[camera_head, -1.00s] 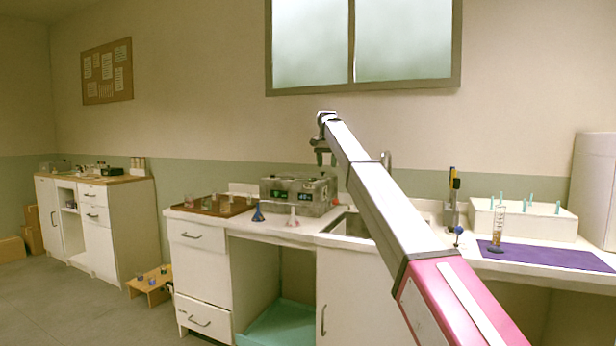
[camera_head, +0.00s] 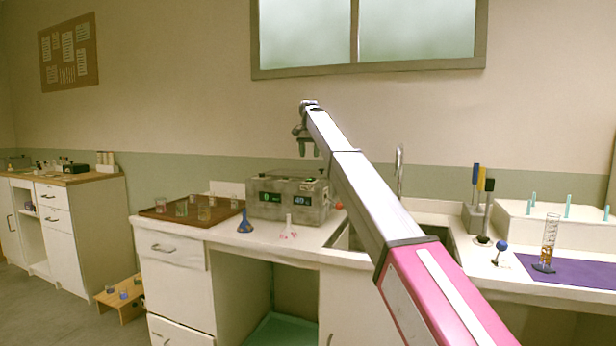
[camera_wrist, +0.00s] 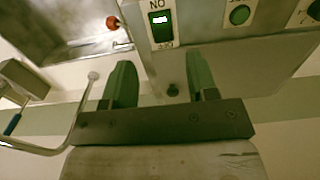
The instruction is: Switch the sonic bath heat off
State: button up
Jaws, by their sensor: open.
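The sonic bath (camera_head: 287,212) is a grey metal box with two lit green displays, standing at the back of the white counter. The right display appears to read 40. My gripper (camera_head: 308,150) hangs open and empty above the bath's right part, apart from it. In the wrist view, the open fingers (camera_wrist: 160,62) point at a panel of the bath. It shows a green rocker switch (camera_wrist: 162,27) with upside-down ON and OFF labels, and a round green button (camera_wrist: 239,14). Which function the switch has cannot be read.
A brown tray (camera_head: 160,212) with glass beakers, a blue flask (camera_head: 244,222) and a pale funnel-like piece (camera_head: 289,226) sit near the bath. A red knob (camera_wrist: 113,22) shows close by. The sink (camera_head: 352,238) and a tap (camera_head: 399,170) lie to the right, partly behind my arm.

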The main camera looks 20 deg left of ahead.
aim_at(309, 180)
notch_tip(309, 180, down, 10)
jog(key=shift+r, duration=0.1)
dwell(0.4)
